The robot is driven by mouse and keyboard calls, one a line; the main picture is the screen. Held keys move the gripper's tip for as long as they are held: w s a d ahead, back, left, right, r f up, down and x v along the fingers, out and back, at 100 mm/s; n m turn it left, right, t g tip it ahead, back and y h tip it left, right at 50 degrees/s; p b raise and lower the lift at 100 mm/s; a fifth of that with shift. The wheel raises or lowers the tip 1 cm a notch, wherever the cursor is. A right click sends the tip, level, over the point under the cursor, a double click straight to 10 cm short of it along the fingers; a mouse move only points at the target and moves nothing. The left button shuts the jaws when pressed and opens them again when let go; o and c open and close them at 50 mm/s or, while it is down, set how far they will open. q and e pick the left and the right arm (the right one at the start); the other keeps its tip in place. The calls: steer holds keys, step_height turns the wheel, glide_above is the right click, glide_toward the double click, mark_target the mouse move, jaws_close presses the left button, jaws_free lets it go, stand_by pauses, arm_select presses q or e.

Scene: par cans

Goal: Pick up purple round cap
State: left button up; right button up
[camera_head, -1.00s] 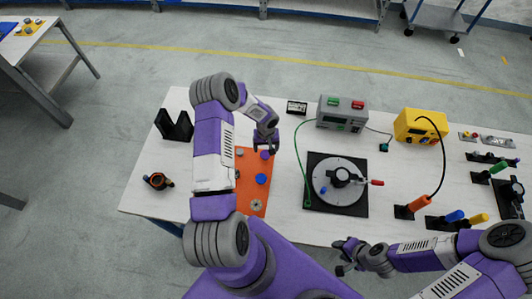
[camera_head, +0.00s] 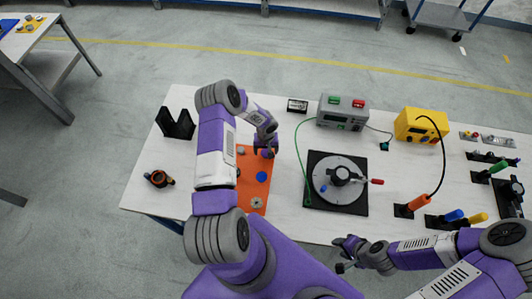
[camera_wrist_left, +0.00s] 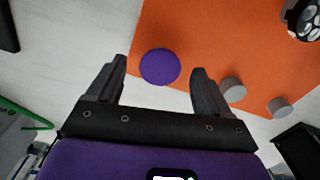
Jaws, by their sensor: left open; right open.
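The purple round cap (camera_wrist_left: 160,67) lies on the orange mat (camera_wrist_left: 210,30) near its edge in the left wrist view. My left gripper (camera_wrist_left: 158,80) is open there, with the cap seen between its two fingertips and nothing held. In the head view the left gripper (camera_head: 266,151) is over the upper right part of the orange mat (camera_head: 252,200), and it largely hides the purple cap. My right gripper (camera_head: 343,254) is open and empty by the table's front edge.
A blue round piece (camera_head: 261,177) and a metal part (camera_head: 256,203) lie on the mat. Two grey round pieces (camera_wrist_left: 233,90) are beside the right finger. A black turntable (camera_head: 337,205), grey box (camera_head: 342,112) and green cable stand to the right.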

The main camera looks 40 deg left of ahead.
arm_select(q)
steer(key=shift+f+b, duration=0.15)
steer(key=shift+b, duration=0.2)
steer(key=shift+c, duration=0.2)
steer(key=c, duration=1.1)
